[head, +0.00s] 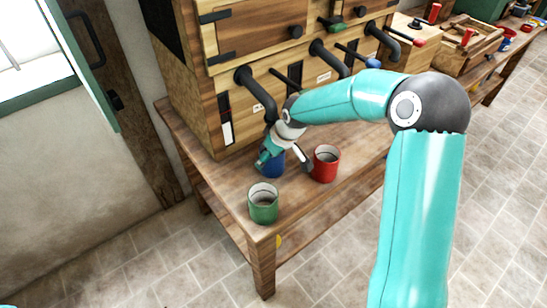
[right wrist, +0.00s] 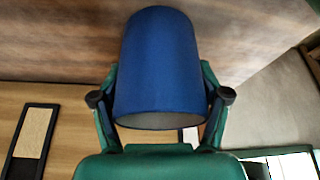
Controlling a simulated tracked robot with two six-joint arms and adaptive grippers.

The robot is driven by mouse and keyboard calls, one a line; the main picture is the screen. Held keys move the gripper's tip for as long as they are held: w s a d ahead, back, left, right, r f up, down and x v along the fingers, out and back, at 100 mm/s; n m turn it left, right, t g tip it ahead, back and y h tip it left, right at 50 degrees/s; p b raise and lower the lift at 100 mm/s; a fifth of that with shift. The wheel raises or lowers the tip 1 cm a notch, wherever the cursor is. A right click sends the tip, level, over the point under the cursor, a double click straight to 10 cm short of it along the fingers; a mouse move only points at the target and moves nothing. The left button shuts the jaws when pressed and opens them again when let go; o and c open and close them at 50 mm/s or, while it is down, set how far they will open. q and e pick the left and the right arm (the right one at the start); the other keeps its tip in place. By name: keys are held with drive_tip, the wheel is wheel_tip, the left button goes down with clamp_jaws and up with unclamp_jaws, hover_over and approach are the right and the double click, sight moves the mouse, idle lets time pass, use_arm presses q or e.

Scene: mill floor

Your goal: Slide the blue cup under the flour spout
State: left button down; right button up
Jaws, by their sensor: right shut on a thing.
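The blue cup (head: 272,170) stands on the wooden bench, partly hidden behind my right gripper (head: 279,157). In the right wrist view, the blue cup (right wrist: 158,65) fills the space between the two fingers of my right gripper (right wrist: 161,105), which are shut on its sides. Three dark curved spouts come out of the wooden mill front: a left one (head: 257,92), a middle one (head: 330,57) and a right one (head: 384,38). The cup is below and a little right of the left spout's mouth. I cannot read which spout is for flour. My left gripper is out of view.
A red cup (head: 326,164) stands close to the right of the blue cup. A green cup (head: 263,204) stands nearer the bench's front left corner. The bench (head: 303,202) is bare between the green and red cups. Coloured-handled levers stick out beside the spouts.

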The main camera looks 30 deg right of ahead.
drive_tip(key=shift+a+f, duration=0.1)
drive_tip(key=shift+f, duration=0.05)
drive_tip(key=o, duration=1.3)
drive_tip(key=shift+w, duration=0.1)
